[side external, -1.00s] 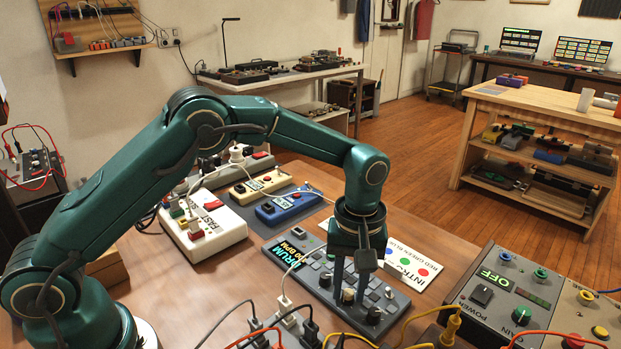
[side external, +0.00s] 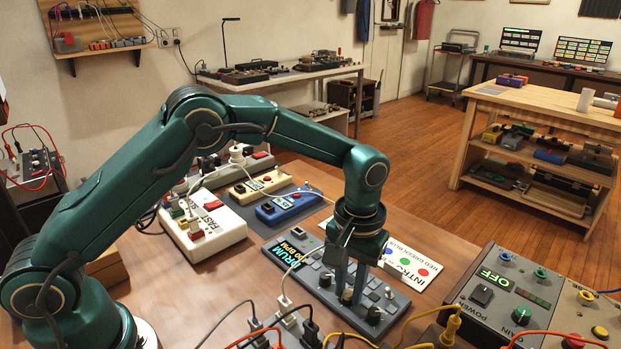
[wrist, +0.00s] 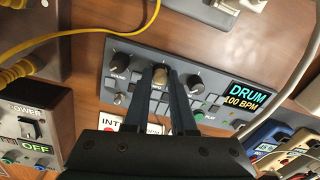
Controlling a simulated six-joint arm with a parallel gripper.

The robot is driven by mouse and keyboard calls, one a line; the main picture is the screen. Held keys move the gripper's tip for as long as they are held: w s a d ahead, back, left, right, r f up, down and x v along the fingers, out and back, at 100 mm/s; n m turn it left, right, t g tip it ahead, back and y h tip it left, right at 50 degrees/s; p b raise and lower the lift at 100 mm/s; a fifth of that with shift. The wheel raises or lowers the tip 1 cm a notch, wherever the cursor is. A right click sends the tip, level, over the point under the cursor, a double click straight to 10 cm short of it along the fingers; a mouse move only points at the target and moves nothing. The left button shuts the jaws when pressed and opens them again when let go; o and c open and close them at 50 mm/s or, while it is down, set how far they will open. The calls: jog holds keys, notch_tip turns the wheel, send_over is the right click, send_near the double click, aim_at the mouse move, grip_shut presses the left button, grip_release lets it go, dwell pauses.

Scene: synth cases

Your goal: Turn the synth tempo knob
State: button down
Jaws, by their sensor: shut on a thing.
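The grey drum synth (side external: 398,300) lies on the wooden table under my gripper (side external: 350,290). Its lit display (wrist: 246,95) reads "DRUM 100 BPM" in the wrist view. Three knobs stand in a row: a dark knob (wrist: 121,58), a tan middle knob (wrist: 160,73) and another dark knob (wrist: 194,81). My gripper points straight down, shut on the tan middle knob, with one finger on each side of it. The label by this knob is too small and partly covered to read. The fingers hide some of the synth's buttons.
A grey power box (side external: 481,296) showing "OFF" stands to the right. Blue (side external: 287,207) and cream (side external: 259,187) pedals and a white box (side external: 202,232) sit behind left. A white card (side external: 415,267) lies behind the synth. Cables and plugs crowd the front.

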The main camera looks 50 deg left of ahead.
aim_at(349, 293)
jog(key=m, duration=0.4)
jog(key=shift+m, duration=1.8)
jog(key=c, duration=0.7)
grip_release()
jog(key=shift+c, duration=0.2)
jog(key=shift+r, duration=0.1)
jog(key=shift+r, duration=2.5)
